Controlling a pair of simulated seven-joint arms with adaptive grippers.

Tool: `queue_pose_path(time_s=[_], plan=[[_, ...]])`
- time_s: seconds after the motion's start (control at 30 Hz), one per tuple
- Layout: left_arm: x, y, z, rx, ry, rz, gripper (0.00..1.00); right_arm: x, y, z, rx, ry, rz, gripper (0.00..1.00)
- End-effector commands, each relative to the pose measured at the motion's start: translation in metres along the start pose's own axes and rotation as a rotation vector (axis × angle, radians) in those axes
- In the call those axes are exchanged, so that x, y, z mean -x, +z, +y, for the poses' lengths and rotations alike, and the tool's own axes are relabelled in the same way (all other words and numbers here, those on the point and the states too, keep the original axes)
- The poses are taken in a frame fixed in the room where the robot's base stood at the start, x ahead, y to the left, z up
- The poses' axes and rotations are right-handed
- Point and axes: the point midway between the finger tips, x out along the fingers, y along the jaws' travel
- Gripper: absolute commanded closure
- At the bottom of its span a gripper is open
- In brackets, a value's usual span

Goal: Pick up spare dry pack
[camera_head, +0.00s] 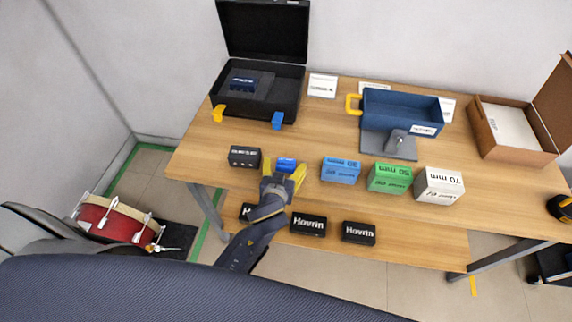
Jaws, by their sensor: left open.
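No label reading "spare dry pack" is legible, so I cannot tell for sure which item it is. A small blue pack (286,163) lies on the wooden table just beyond my left gripper (283,174). The gripper's yellow fingers are open, one at each side of the pack's near edge. I cannot tell whether they touch it. The gripper and wrist hide the pack's near part. My right gripper is not in view.
Near the pack are a black box (244,157), a blue box (341,171), a green box (389,178) and a white box (439,184). Black Hovrin boxes (308,225) lie nearer. Behind stand an open black case (290,73), a blue bin (392,112) and a carton (510,145).

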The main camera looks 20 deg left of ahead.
Motion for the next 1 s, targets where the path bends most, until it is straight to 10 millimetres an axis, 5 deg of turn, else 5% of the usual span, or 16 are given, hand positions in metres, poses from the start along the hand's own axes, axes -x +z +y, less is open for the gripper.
queue_pose_path(time_s=[0.47, 1.0], plan=[[-0.0133, 0.0002, 0.0003, 0.001, 0.001, -0.001, 0.19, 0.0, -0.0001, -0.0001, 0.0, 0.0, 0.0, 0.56], [-0.0131, 0.0001, 0.0003, 0.001, 0.001, 0.0, 0.76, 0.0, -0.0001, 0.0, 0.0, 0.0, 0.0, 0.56]])
